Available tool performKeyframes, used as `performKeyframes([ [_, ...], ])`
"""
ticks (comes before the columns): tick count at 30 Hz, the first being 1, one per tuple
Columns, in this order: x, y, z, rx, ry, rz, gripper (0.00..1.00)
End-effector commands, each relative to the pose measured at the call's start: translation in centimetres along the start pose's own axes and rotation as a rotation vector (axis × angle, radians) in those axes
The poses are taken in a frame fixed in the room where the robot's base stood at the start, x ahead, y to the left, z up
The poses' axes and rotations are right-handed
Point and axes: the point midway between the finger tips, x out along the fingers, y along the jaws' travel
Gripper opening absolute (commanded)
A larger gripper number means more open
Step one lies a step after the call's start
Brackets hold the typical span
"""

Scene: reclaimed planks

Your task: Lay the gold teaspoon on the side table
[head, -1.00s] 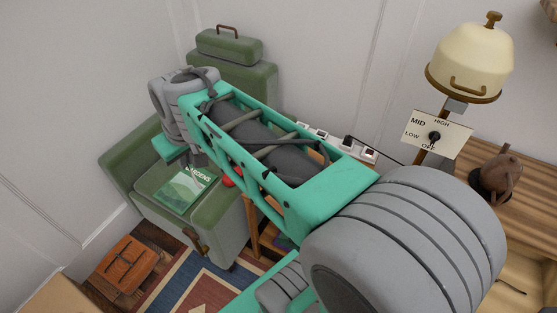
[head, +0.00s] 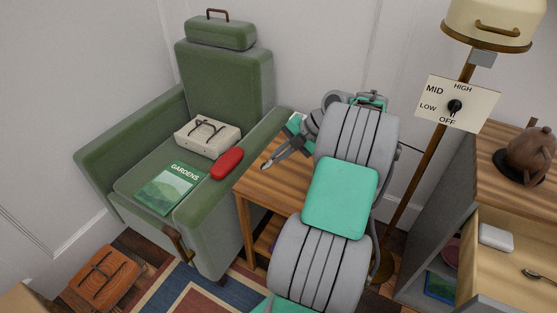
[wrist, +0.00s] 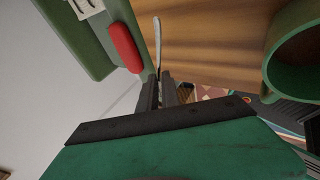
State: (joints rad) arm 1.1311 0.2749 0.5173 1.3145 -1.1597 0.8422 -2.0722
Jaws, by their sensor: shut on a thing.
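The side table (head: 272,192) is a wooden table beside the armchair, with a lower shelf. Its striped top also fills the upper middle of the wrist view (wrist: 210,45). My gripper (head: 273,158) is low over the table top, near its left edge. In the wrist view its jaws (wrist: 163,77) are shut on a thin, pale, slender thing (wrist: 157,38), which looks like the teaspoon; its gold colour is not clear here. It points away from the jaws along the table's edge. I cannot tell whether it touches the wood.
A green mug (wrist: 302,55) is close on the right in the wrist view. The green armchair (head: 225,95) beside the table holds a red case (head: 227,163), a book (head: 170,189) and a pale box (head: 207,137). An open drawer (head: 500,258) and a lamp post (head: 415,175) stand right.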

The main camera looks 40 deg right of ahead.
Motion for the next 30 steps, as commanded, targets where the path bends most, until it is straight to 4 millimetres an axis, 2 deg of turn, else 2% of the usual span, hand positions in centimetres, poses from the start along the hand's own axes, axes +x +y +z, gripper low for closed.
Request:
performKeyframes([
  [19,5.2,-3.8,1.3,0.004,0.001,-0.001,0.0],
  [30,5.7,-4.2,1.4,0.005,0.0,-0.002,0.0],
])
